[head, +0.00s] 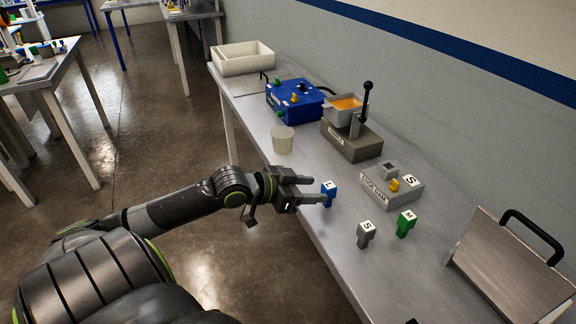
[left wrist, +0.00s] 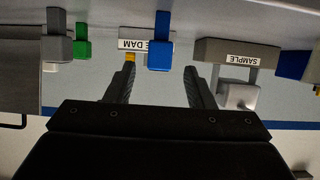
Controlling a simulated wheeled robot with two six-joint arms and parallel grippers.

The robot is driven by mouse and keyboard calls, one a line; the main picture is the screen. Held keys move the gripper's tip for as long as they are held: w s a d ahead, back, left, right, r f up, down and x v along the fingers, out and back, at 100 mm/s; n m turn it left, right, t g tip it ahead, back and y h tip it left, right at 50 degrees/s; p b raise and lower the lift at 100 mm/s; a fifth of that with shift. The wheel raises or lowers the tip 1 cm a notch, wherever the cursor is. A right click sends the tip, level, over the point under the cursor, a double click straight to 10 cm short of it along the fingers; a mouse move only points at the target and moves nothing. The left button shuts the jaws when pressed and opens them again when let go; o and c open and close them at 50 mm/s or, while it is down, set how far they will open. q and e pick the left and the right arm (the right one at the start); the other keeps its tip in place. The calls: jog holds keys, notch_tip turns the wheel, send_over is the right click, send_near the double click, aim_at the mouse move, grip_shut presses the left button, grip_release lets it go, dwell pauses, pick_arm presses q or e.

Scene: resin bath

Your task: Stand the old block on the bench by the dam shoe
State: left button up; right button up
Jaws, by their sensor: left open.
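A grey box labelled as a dam (head: 392,187), which I take for the dam shoe, sits on the bench (head: 305,200). It has a yellow knob (head: 394,184), an S plate and a small grey square piece (head: 388,170) on top. Three lettered blocks stand in front: blue L (head: 328,194), grey S (head: 366,234) and green M (head: 405,224). I cannot tell which is the old block. My left gripper (head: 316,190) is open and empty beside the blue block, which appears beyond and between the fingers in the left wrist view (left wrist: 159,52). My right gripper is not in view.
A pale cup (head: 283,140), a blue box with knobs (head: 294,101) and a grey lever stand with an orange-filled tray (head: 346,104) stand farther along. A white bin (head: 243,58) is at the far end. A metal plate with a black handle (head: 512,262) is at the near right.

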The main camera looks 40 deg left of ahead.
pick_arm(q)
jog(key=p+v, duration=0.3)
jog(key=v, duration=0.3)
jog(key=shift+a, duration=0.1)
jog(key=s+a+f+n+g+y, duration=0.1)
jog(key=s+a+f+n+y, duration=0.2)
jog(key=a+f, duration=0.7)
jog(key=s+a+f+n+g+y, duration=0.15)
jog(key=a+f+y, duration=0.35)
jog(key=f, duration=0.8)
jog(key=s+f+n+g, duration=0.1)
jog(key=s+f+g, duration=0.1)
jog(key=s+f, duration=0.5)
jog(key=s+f+n+g, duration=0.1)
jog(key=s+f, duration=0.2)
jog(key=f, duration=0.7)
jog(key=s+d+f+g+h, duration=0.1)
jog(key=s+d+f+g, duration=0.2)
jog(key=s+d+f, duration=0.5)
jog(key=s+d+f+m+g+h, duration=0.1)
jog(key=s+d+f+g, duration=0.2)
jog(key=s+d+f, duration=0.6)
jog(key=s+d, duration=0.3)
jog(key=d, duration=0.1)
jog(key=shift+s+d, duration=0.3)
jog(key=shift+d, duration=0.05)
